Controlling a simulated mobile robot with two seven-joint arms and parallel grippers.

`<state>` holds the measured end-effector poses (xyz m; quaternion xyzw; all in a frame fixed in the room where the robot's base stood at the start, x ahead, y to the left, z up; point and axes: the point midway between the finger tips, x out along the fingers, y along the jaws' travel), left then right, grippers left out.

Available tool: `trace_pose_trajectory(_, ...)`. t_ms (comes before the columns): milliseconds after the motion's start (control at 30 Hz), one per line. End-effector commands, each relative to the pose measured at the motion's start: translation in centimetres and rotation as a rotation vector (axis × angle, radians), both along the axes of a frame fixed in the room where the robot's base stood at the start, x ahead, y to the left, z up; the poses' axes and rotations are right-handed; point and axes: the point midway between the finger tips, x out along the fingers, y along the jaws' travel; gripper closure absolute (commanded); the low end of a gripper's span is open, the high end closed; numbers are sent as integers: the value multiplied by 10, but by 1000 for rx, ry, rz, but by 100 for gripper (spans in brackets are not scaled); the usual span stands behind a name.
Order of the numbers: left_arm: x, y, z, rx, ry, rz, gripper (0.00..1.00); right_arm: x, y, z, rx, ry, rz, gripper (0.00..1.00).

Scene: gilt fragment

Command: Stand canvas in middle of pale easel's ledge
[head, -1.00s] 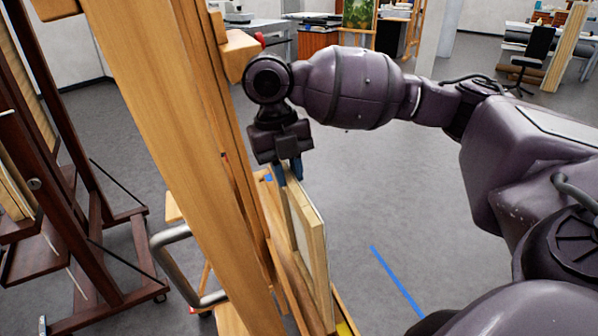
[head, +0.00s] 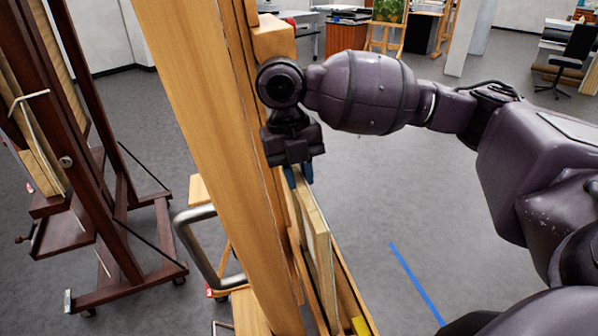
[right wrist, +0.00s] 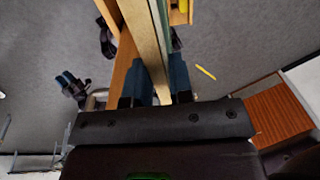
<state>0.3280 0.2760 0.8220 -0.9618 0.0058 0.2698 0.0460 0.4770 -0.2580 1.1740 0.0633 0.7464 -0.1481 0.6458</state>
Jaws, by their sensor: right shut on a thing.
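The canvas (head: 318,245), a thin pale-framed panel, stands upright and is seen nearly edge-on in the head view. My right gripper (head: 298,176) is shut on its top edge. In the right wrist view, the blue fingers (right wrist: 160,82) clasp the canvas edge (right wrist: 146,35) from both sides. The pale easel (head: 195,110) rises as a broad wooden post just left of the canvas. Its ledge (head: 352,290) runs along the canvas's lower right side. The canvas's bottom edge is hidden, so I cannot tell whether it touches the ledge. My left gripper is not in view.
A dark wooden easel (head: 95,190) stands at the left. A bent metal handle (head: 190,245) sticks out beside the pale easel. A yellow item (head: 361,325) shows at the ledge's near end. Grey floor with blue tape (head: 415,283) is open to the right.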

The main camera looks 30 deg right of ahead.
Motion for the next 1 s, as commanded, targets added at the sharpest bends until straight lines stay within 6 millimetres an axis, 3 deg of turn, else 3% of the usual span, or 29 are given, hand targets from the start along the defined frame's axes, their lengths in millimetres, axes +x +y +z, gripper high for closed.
trace_pose_trajectory(33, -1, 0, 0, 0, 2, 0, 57, 0, 0, 1, 1, -1, 0, 76)
trace_pose_trajectory(200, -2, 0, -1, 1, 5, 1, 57, 0, 0, 1, 0, -1, 0, 50)
trace_pose_trajectory(567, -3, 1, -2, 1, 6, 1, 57, 0, -1, 2, 0, -1, -1, 49)
trace_pose_trajectory(767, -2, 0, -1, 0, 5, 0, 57, -2, -10, 20, -1, -4, -2, 49)
trace_pose_trajectory(1000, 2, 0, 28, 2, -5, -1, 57, -12, -41, 38, -1, 1, -5, 49)
